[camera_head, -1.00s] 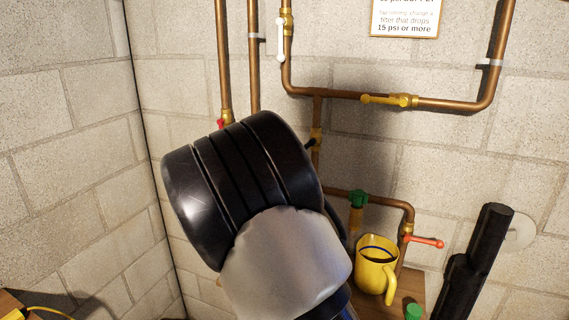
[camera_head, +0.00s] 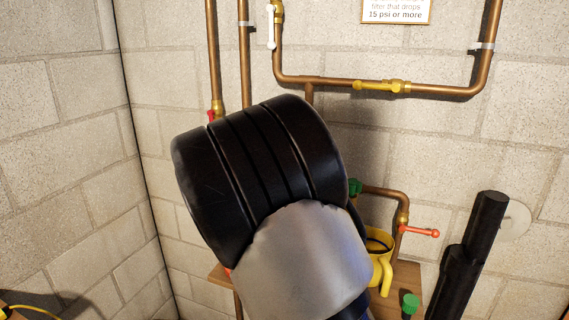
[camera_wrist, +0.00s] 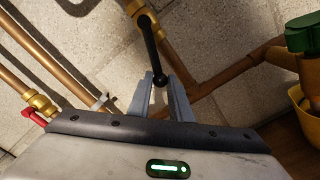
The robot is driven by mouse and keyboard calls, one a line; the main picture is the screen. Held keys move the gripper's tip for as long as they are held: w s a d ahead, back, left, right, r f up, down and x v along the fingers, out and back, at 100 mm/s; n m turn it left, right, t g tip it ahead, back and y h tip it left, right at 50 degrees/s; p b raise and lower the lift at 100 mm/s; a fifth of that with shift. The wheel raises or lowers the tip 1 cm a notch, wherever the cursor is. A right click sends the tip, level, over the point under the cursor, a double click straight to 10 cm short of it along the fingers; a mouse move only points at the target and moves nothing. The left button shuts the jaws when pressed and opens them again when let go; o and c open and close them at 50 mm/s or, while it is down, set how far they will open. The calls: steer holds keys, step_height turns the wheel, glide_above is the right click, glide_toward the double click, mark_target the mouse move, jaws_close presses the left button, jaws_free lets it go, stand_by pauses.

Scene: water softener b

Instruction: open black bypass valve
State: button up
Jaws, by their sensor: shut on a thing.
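In the wrist view the black bypass valve's lever (camera_wrist: 150,42) runs from a brass valve body (camera_wrist: 134,8) at the top edge down to a rounded end between my fingers. My gripper (camera_wrist: 160,82) is shut on that end, one grey finger on each side. The head view does not show the black valve or my fingers; my own arm covers that spot.
A yellow valve handle (camera_head: 378,86) sits on the copper pipe above, a white one (camera_head: 271,28) at upper left. A black pipe (camera_head: 470,255) stands further right.

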steer(key=shift+s+d+f, duration=0.1)
steer(key=shift+d, duration=0.15)
steer(key=shift+s+d+f+b, duration=0.15)
steer(key=shift+d+b, duration=0.2)
steer(key=shift+b, duration=0.05)
steer(key=shift+s+d+f+b, duration=0.1)
steer(key=shift+d+b, duration=0.25)
steer(key=shift+b, duration=0.05)
steer(key=shift+o, duration=0.2)
steer(key=shift+s+d+r, duration=0.1)
steer(key=shift+s+d, duration=0.05)
steer(key=shift+d, duration=0.3)
steer(key=o, duration=0.9)
steer(key=shift+r, duration=0.1)
steer(key=shift+a, duration=0.1)
steer(key=shift+s, duration=0.1)
